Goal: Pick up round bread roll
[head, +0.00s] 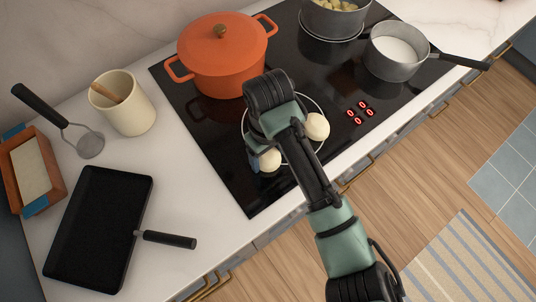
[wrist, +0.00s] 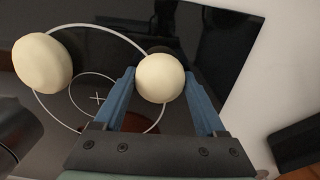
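Two pale, round, bun-like things are near my gripper on the black cooktop, either of which may be the bread roll. One pale round roll (head: 268,160) is at my fingers. In the wrist view this roll (wrist: 160,78) sits between the tips of my blue fingers, with little or no gap on either side. My gripper (wrist: 160,88) points down at the cooktop; whether its fingers press on the roll I cannot tell. The other pale round thing (head: 317,126) lies to the right of my wrist, and to the left in the wrist view (wrist: 43,63).
An orange lidded pot (head: 222,62) stands close behind my gripper. A grey pan of white liquid (head: 397,52) and a pot with yellowish pieces (head: 333,18) are at the back right. A black griddle pan (head: 95,225) and a cream crock (head: 125,108) stand on the counter at left.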

